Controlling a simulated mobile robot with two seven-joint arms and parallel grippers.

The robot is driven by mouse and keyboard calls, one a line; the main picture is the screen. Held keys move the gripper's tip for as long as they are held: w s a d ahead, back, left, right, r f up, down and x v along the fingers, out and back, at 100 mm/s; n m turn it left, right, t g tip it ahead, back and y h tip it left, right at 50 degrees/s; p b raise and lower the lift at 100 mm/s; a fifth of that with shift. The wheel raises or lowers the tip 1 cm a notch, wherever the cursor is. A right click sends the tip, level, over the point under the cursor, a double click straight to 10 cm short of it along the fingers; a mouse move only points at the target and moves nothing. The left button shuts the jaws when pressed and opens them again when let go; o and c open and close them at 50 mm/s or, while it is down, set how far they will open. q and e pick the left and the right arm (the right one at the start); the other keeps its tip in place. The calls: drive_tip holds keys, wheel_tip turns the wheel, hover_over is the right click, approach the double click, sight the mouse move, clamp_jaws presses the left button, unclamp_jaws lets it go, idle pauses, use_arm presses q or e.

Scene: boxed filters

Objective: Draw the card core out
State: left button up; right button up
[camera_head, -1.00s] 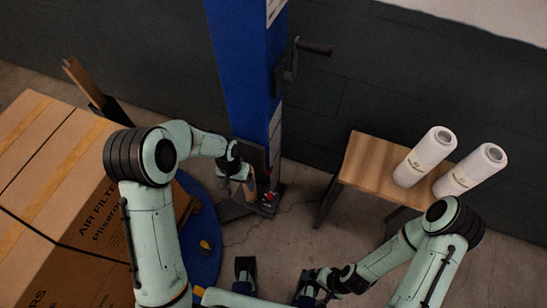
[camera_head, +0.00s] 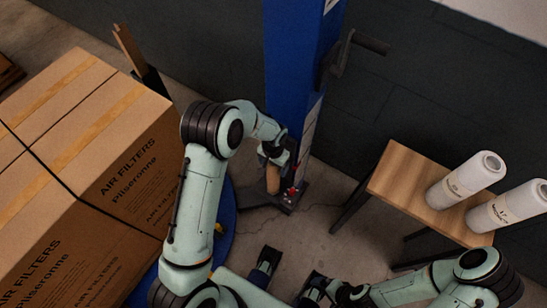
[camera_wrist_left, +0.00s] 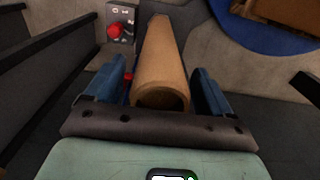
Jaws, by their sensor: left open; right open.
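The card core (camera_wrist_left: 160,62) is a brown hollow tube. In the left wrist view its open near end lies between the fingers of my left gripper (camera_wrist_left: 153,88), close to the palm. The gripper is open, with a gap on each side of the tube. In the head view the core (camera_head: 273,179) stands roughly upright below my left gripper (camera_head: 272,158), beside the foot of the blue post (camera_head: 296,75); the gripper partly hides its top. My right gripper (camera_head: 313,287) is open and apart from the core, low in the head view.
A red button box (camera_wrist_left: 117,27) stands close beside the core. A large AIR FILTERS carton (camera_head: 112,205) on a blue round base (camera_head: 229,225) is at left. Two white rolls (camera_head: 465,178) (camera_head: 510,205) lie on a wooden bench (camera_head: 400,175) at right. A crank (camera_head: 365,42) juts from the post.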

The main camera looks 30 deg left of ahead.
use_arm(q)
drive_tip(key=shift+f, duration=1.05)
drive_tip(key=c, duration=1.1)
drive_tip(key=shift+r, duration=0.3)
drive_tip(key=shift+r+p, duration=2.5)
drive_tip(key=shift+r, duration=1.35)
